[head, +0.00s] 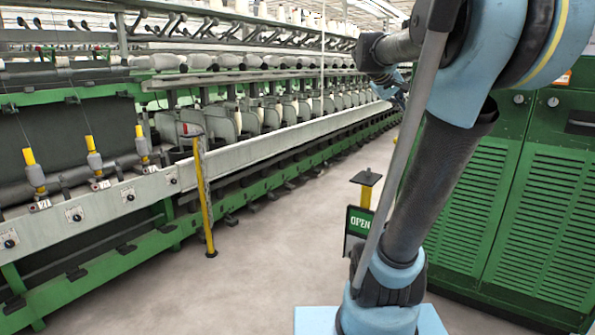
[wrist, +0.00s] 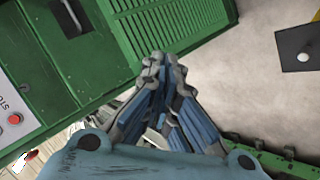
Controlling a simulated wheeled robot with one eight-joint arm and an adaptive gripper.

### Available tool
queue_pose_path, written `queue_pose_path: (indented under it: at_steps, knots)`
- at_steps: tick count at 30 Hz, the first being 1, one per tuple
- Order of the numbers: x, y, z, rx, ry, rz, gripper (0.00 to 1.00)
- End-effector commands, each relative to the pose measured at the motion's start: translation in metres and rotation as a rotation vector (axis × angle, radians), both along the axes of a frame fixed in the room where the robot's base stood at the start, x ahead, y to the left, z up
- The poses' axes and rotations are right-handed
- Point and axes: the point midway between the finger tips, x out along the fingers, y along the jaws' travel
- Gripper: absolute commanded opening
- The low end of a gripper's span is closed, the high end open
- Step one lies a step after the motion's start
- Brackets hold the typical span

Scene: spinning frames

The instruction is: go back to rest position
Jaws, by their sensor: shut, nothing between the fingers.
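My gripper (wrist: 160,68) is in the middle of the wrist view, its blue and grey fingers brought together at the tips. Nothing shows between them. In the head view my arm rises from its pale blue base at the lower right and bends at the top right. It then reaches away from the camera, and only a small part of the gripper end (head: 398,92) shows beyond it, partly hidden by my own arm links.
A green cabinet (head: 540,200) with louvred doors stands close on the right. A long spinning frame (head: 100,215) runs along the left. A yellow post (head: 206,205) and an OPEN sign (head: 358,222) stand on the floor. The aisle floor (head: 290,235) between is mostly clear.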

Motion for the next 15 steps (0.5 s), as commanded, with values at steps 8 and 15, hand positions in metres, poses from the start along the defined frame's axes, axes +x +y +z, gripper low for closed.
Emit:
queue_pose_path:
  at_steps: [8, 15]
  knots:
    - [-0.105, 0.049, -0.126, 0.260, 0.080, -0.046, 0.00]
    - [-0.191, 0.098, -0.232, 0.485, 0.165, -0.068, 0.00]
